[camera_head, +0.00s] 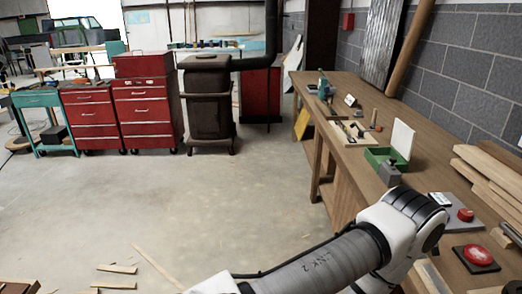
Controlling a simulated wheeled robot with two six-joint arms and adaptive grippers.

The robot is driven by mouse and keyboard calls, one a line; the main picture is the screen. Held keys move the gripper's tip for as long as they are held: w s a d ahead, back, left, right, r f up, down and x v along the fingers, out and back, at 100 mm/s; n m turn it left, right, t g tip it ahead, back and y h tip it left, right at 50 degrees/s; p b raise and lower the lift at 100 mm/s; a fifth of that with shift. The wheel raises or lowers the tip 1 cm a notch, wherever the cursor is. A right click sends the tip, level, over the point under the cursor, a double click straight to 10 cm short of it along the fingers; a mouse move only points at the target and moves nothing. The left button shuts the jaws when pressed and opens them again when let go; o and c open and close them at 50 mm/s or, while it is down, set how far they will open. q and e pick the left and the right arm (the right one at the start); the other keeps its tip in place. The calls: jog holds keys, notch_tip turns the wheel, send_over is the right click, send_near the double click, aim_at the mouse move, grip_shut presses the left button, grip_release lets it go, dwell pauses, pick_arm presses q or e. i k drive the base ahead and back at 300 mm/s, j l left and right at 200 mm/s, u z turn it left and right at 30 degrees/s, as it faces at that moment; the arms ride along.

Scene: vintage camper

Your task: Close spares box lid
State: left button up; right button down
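The spares box appears to be the small green box (376,155) on the workbench at the right. Its pale lid (402,140) stands up, open, at the box's right side. A small grey block-like object (389,175) is just in front of the box; I cannot tell whether it touches it. One of my arms crosses the lower right, in front of the bench. Its bent joint is nearer to me than the box. Neither gripper shows.
The wooden workbench (345,125) runs along the block wall. A shallow wooden tray (351,134) lies beyond the box. Red round buttons (477,255) and stacked planks (490,180) are nearer. Red tool cabinets (147,105) stand at the back left. The middle floor is clear; wood scraps lie lower left.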

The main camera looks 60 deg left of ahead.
aim_at(403, 138)
jog(key=u, duration=1.2)
jog(key=i+j, duration=0.15)
jog(key=j, duration=0.15)
jog(key=i+j, duration=0.35)
jog(key=j, duration=0.25)
jog(key=l+z, duration=0.05)
